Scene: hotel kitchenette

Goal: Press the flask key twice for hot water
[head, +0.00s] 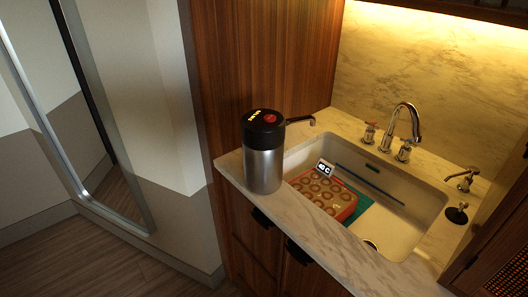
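The flask (264,160) stands upright on the left end of the marble counter, beside the sink. It has a brushed steel body and a black lid (262,128). A red round key (270,118) sits on the lid top, with small lit yellow marks next to it. A thin dark spout (300,119) points right, over the counter behind the sink's left corner. Neither of my grippers shows in the head view.
The white sink (408,228) holds an orange-red tray (347,211) of round items, a teal sheet (361,203) and a small sign (325,168). A chrome faucet (413,122) with two handles stands behind it. The marble counter (330,240) is clear in front. A wooden panel rises behind the flask.

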